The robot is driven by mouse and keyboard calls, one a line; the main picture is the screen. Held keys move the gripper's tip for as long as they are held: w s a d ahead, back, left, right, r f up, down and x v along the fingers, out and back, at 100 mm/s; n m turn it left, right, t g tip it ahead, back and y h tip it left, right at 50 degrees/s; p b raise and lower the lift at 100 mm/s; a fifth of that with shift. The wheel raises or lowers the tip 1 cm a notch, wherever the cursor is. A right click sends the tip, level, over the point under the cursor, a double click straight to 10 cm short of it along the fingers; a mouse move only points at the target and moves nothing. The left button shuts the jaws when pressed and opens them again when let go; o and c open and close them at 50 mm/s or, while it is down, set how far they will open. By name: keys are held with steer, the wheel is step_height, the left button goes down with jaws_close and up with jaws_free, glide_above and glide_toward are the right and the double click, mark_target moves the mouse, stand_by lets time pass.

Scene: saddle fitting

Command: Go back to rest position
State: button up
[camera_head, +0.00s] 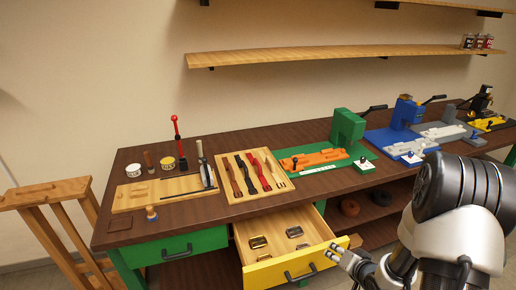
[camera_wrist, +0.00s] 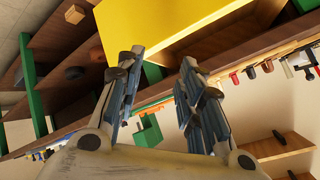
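My gripper (camera_head: 346,258) is in front of the workbench, beside the right front corner of the open drawer. In the wrist view its two fingers (camera_wrist: 160,62) stand apart with nothing between them. My arm comes in from the right of the head view. The drawer (camera_head: 300,262) has a yellow front with a dark handle and is pulled out under the bench. Several metal buckles lie inside it. In the wrist view the yellow drawer (camera_wrist: 180,28) fills the top, close beyond the fingertips. Whether the gripper touches the drawer cannot be told.
The bench top (camera_head: 135,230) carries a tool tray (camera_head: 232,198), a wooden board (camera_head: 150,196) and green, blue and yellow stations. A shut green drawer (camera_head: 175,247) is at left, near a wooden stand (camera_head: 48,193). Rolls (camera_head: 350,207) lie on the lower shelf. Wall shelves hang above.

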steer(key=s+a+r+n+g+h, duration=0.15)
steer(key=s+r, duration=0.25)
steer(key=r, duration=0.6)
steer(key=s+r+n+g+h, duration=0.1)
steer(key=s+r+n+h, duration=0.15)
steer(key=r, duration=0.75)
steer(key=s+a+r+g, duration=0.1)
steer(key=s+a+r, duration=0.1)
steer(key=s, duration=0.5)
steer(key=s+a+r+n+g+y, duration=0.1)
steer(key=s+a+r, duration=0.2)
steer(key=s, duration=0.5)
steer(key=s+a+r+n+g+y, duration=0.1)
steer(key=s+a+r, duration=0.1)
steer(key=s+a, duration=0.3)
steer(key=shift+s+r, duration=0.3)
steer(key=shift+s, duration=0.95)
